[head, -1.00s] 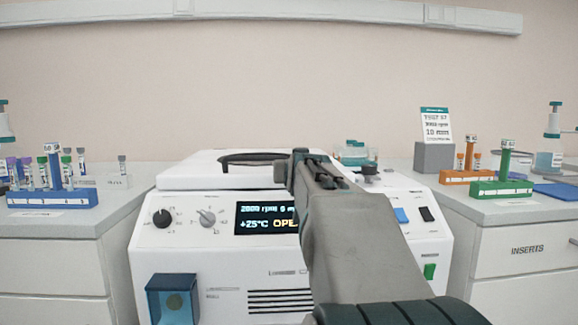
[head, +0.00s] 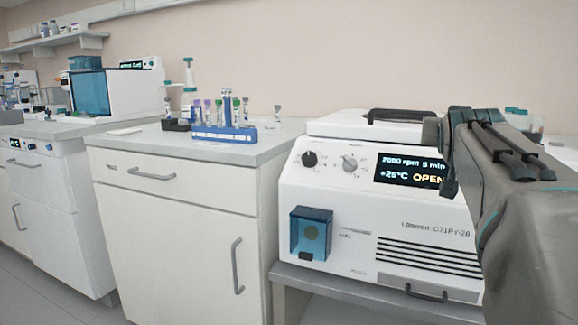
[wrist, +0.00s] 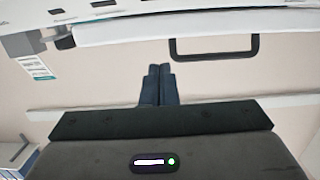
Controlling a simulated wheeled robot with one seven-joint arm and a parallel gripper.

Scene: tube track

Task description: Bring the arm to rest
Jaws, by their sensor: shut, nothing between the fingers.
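My arm (head: 530,215) stands large at the right of the head view, in front of the white centrifuge. My gripper shows in the wrist view (wrist: 160,70) with its two dark fingers together and nothing between them. The centrifuge (head: 330,235) has a display reading 2000 rpm, +25°C and OPEN. Its lid (head: 335,124) with a dark handle (head: 400,117) looks lowered. The lid handle also shows in the wrist view (wrist: 214,56), beyond the fingers. My arm hides the centrifuge's right side and the bench behind it.
A blue rack (head: 222,133) with several capped tubes stands on the white cabinet (head: 175,210) left of the centrifuge. A second bench (head: 60,130) with a blue-fronted white device (head: 118,92) is farther left. Floor (head: 85,308) shows at lower left.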

